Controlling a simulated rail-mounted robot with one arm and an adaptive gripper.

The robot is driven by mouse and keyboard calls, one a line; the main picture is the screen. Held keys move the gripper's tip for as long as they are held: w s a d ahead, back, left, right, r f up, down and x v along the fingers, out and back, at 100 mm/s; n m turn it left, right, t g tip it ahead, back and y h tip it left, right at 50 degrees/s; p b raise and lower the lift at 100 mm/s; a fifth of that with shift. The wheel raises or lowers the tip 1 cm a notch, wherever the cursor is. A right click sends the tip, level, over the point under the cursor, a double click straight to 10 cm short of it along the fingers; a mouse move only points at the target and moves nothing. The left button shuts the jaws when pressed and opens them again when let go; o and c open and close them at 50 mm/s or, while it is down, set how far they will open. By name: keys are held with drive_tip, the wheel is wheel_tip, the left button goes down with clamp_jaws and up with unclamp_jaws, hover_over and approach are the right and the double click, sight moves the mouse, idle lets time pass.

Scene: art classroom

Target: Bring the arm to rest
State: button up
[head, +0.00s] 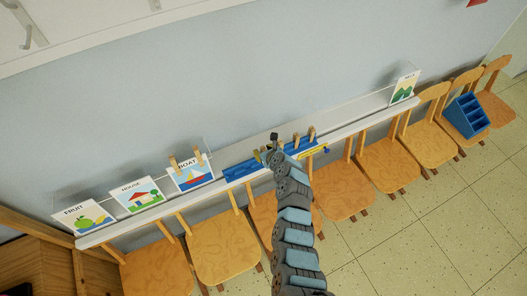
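My arm reaches up from the bottom of the head view to the middle of a narrow white shelf. My gripper (271,145) is at the arm's far end, over or beside a blue tray (241,170) on the shelf. The gripper is small and dark here, and its fingers cannot be made out clearly. Several wooden clothespins (311,134) stand at the tray's right part. I cannot tell whether the gripper touches the tray or anything near it.
Picture cards stand along the white shelf (360,124): fruit (83,218), house (137,194), boat (192,175) with two clothespins, and a hill card (403,89) far right. Wooden chairs (222,248) line up below. A blue compartment box (467,116) sits on a right chair. Tiled floor is open at lower right.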

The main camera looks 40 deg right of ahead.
drive_tip(key=shift+w, duration=0.1)
clamp_jaws()
drive_tip(key=shift+r, duration=0.1)
idle(0.3)
drive_tip(key=shift+r+p, duration=2.95)
drive_tip(key=shift+p, duration=0.65)
drive_tip(key=shift+s+a+r+p, duration=0.2)
drive_tip(key=shift+s+p, duration=0.1)
drive_tip(key=shift+s, duration=0.5)
drive_tip(key=shift+s+a+r+p, duration=0.2)
drive_tip(key=shift+s+p, duration=0.15)
drive_tip(key=shift+s, duration=0.45)
drive_tip(key=shift+s+a+r+p, duration=0.1)
drive_tip(key=shift+s+a+p, duration=0.15)
drive_tip(key=shift+s, duration=0.55)
